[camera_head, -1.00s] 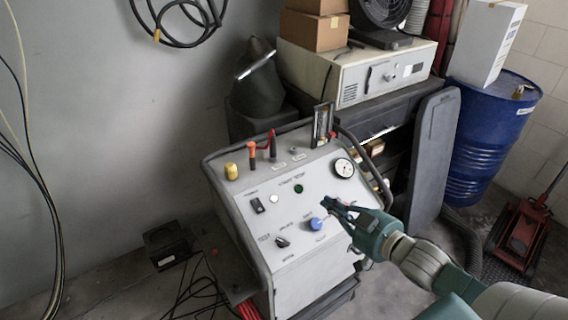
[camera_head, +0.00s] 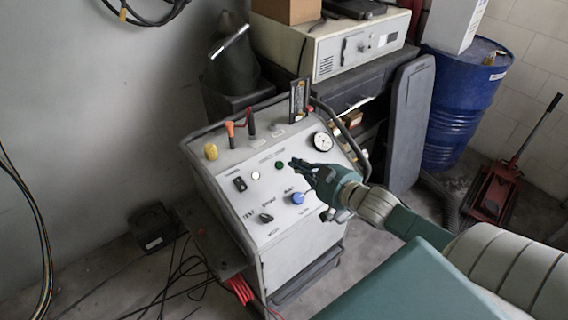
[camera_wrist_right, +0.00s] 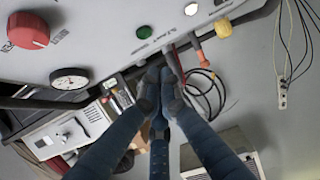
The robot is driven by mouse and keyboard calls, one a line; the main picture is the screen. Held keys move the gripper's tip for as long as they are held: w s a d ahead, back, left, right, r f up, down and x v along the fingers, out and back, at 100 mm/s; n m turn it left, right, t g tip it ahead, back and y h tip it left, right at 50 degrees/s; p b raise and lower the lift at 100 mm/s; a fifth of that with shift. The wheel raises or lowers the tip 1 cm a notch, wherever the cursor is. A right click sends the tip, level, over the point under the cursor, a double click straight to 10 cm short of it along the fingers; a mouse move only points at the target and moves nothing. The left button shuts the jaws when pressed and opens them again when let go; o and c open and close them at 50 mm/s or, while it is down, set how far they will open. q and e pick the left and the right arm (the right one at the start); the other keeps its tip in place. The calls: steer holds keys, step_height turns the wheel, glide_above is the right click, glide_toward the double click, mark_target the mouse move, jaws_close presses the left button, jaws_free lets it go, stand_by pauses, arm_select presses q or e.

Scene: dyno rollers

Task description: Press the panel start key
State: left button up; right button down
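The control panel (camera_head: 225,185) is the sloped light-grey top of a cabinet. A green round button (camera_head: 279,165) sits by a small printed label on it, with a white round button (camera_head: 255,175) to its left. The green button (camera_wrist_right: 144,32) and white button (camera_wrist_right: 191,9) also show in the right wrist view. My right gripper (camera_head: 293,164) is over the panel, just right of the green button. In the wrist view its dark fingers (camera_wrist_right: 160,80) come together at the tips, with nothing between them; I see no contact with a button. My left gripper is not in view.
A blue knob (camera_head: 298,198), a black selector (camera_head: 266,217), a rocker switch (camera_head: 240,184) and a gauge (camera_head: 322,141) share the panel. Upright levers (camera_head: 251,125) and a yellow knob (camera_head: 211,151) stand along its back. A tubular rail (camera_head: 340,130) edges its right side.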

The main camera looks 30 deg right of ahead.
mark_target(279, 165)
steer(key=x, duration=0.5)
steer(key=shift+p, duration=0.3)
steer(key=shift+w+f, duration=0.2)
steer(key=shift+f, duration=0.4)
steer(key=shift+w+f, duration=0.2)
steer(key=shift+f, duration=0.35)
steer(key=shift+w+f, duration=0.25)
steer(key=shift+f, duration=0.3)
